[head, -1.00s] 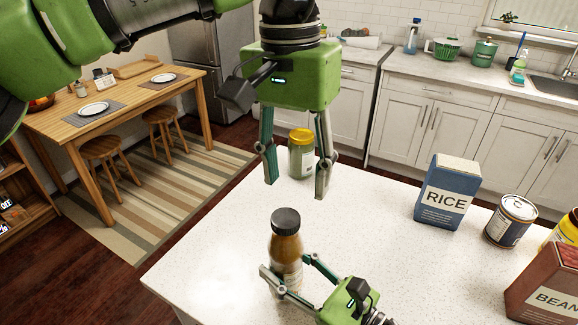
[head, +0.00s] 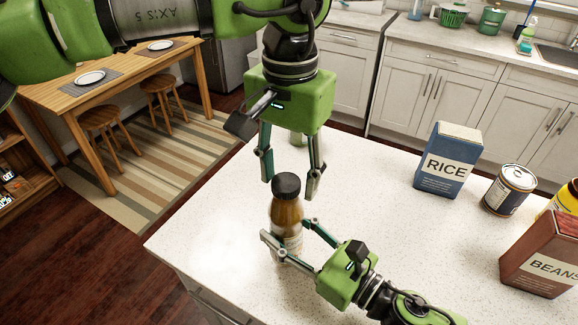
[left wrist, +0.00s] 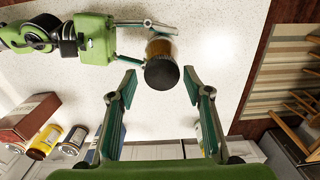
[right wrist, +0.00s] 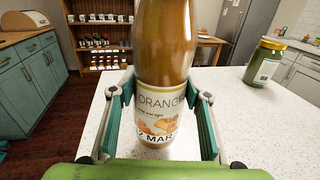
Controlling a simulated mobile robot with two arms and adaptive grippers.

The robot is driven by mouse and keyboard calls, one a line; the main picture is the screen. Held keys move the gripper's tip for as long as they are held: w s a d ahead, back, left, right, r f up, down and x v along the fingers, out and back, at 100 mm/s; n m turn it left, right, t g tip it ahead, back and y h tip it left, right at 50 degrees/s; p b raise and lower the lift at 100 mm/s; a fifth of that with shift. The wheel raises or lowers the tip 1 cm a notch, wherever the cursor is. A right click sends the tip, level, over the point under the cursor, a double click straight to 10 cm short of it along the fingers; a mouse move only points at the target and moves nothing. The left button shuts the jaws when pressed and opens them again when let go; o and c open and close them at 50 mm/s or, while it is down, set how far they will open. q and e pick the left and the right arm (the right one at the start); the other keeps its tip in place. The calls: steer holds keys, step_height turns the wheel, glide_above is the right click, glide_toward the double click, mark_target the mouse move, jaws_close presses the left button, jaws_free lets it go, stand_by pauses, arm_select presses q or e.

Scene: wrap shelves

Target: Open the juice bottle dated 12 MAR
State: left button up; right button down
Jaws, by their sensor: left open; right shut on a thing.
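The juice bottle (head: 286,217) is orange-brown with a black cap (head: 286,186) and stands upright on the white counter. In the right wrist view its label (right wrist: 156,112) reads "ORANGE", and a date ending in "MAR" shows, its number partly cut off. My right gripper (head: 288,240) is shut on the bottle's lower body from the right. My left gripper (head: 290,190) is open, pointing down, its fingertips just above and around the cap's height. In the left wrist view the cap (left wrist: 161,74) lies between and slightly beyond the open fingertips (left wrist: 162,84).
A jar with a yellow lid (right wrist: 272,44) stands farther back on the counter (head: 400,240), mostly hidden in the head view. A rice box (head: 447,160), a can (head: 509,190), a yellow container (head: 567,197) and a beans box (head: 543,255) stand at the right.

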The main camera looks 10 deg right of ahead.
arm_select(q)
steer(key=c, duration=1.1)
steer(key=n, duration=0.5)
steer(key=shift+d, duration=0.1)
steer(key=shift+c, duration=0.2)
steer(key=n, duration=1.2)
steer(key=shift+w+a+r, duration=0.1)
steer(key=shift+a, duration=0.1)
steer(key=n, duration=1)
steer(key=shift+a+n, duration=0.2)
steer(key=shift+n, duration=0.2)
steer(key=n, duration=0.7)
steer(key=shift+a, duration=0.1)
steer(key=n, duration=0.7)
steer(key=shift+r, duration=0.1)
steer(key=n, duration=1)
steer(key=shift+s, duration=0.2)
steer(key=shift+s+n, duration=0.1)
steer(key=shift+n, duration=1.1)
